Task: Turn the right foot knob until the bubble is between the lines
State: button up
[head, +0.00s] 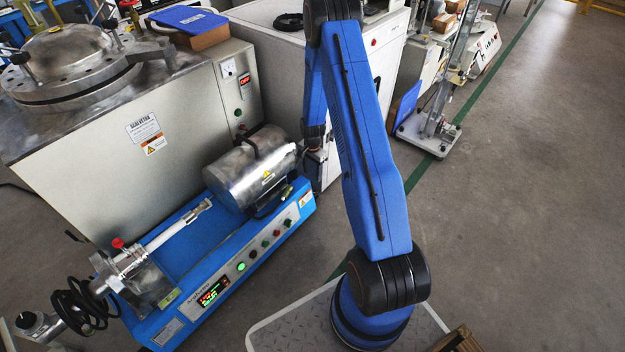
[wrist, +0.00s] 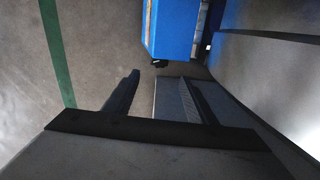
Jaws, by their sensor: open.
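No foot knob or bubble level can be made out in either view. A blue machine body (wrist: 172,28) is at the top of the wrist view, with a small dark piece (wrist: 160,63) at its lower edge; I cannot tell whether that is a foot knob. My gripper (wrist: 160,76) is open in the wrist view, its two dark fingers apart, with nothing seen held between them. The blue body lies beyond the fingertips. In the head view my blue arm hides part of the scene, and my gripper cannot be made out there.
A blue-based machine with a metal drum (head: 248,170) and a lit control panel (head: 213,291) stands left of my arm. Behind it is a large grey cabinet (head: 120,155). Open floor (head: 540,200) lies to the right, beyond a green floor line (head: 418,174).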

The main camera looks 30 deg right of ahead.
jog(key=shift+r, duration=2)
jog(key=s+a+r+n+t, duration=0.1)
jog(key=s+a+r+n, duration=0.2)
jog(key=r, duration=0.9)
jog(key=s+a+r+n+t, duration=0.1)
jog(key=s+a+r, duration=0.3)
jog(key=r, duration=0.7)
jog(key=s+a+r+n, duration=0.2)
jog(key=s+r, duration=0.3)
jog(key=r, duration=0.7)
jog(key=s+a+r+n+t, duration=0.2)
jog(key=s+a+r+n, duration=0.3)
jog(key=s+r, duration=0.7)
jog(key=s+a+r+n, duration=0.1)
jog(key=s+a, duration=0.1)
jog(key=s, duration=0.6)
jog(key=s+a+r+n, duration=0.1)
jog(key=s+a+n, duration=0.1)
jog(key=s, duration=0.6)
jog(key=shift+a+n+t, duration=0.25)
jog(key=shift+n+t, duration=0.05)
jog(key=shift+t, duration=0.1)
jog(key=shift+w, duration=0.15)
